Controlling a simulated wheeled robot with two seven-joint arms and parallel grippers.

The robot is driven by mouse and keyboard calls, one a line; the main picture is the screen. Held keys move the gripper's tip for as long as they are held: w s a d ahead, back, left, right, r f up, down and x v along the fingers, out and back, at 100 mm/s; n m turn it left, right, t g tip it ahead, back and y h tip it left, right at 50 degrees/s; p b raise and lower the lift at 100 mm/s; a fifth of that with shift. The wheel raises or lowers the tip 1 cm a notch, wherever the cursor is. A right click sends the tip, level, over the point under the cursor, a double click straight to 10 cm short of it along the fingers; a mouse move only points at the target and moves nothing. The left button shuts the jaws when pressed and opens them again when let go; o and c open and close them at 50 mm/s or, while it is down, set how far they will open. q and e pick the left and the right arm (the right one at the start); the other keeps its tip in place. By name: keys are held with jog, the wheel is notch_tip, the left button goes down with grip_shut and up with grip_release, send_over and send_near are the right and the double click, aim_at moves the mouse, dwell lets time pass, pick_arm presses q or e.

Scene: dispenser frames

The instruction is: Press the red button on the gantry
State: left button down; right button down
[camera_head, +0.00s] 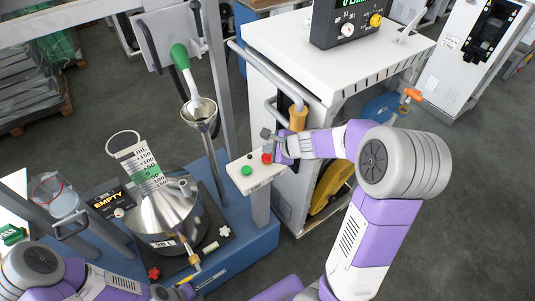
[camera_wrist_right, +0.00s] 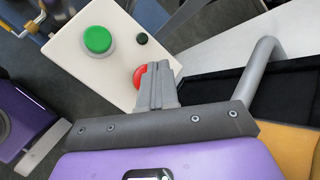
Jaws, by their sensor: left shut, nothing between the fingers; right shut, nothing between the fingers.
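The white button box (camera_head: 256,172) stands on a grey post and carries a green button (camera_head: 247,170), a red button (camera_head: 266,157) and a small dark button. My right gripper (camera_head: 268,140) is shut and empty, right at the red button. In the right wrist view the shut fingertips (camera_wrist_right: 158,72) overlap the red button (camera_wrist_right: 139,76) and hide part of it; I cannot tell whether they touch it. The green button (camera_wrist_right: 98,39) is clear to the left. My left gripper (camera_head: 182,292) is at the bottom edge, small and partly cut off, shut and empty.
A steel vessel (camera_head: 165,213) stands on the blue base (camera_head: 240,248) left of the button box. A funnel (camera_head: 199,112) and green-knobbed lever (camera_head: 181,57) are above. A white cabinet (camera_head: 320,60) with a grey pipe handle (camera_head: 270,72) stands close behind my right gripper.

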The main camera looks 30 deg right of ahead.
aim_at(269, 158)
notch_tip(269, 158, up, 5)
jog(key=p, duration=0.5)
dwell(0.4)
dwell(0.5)
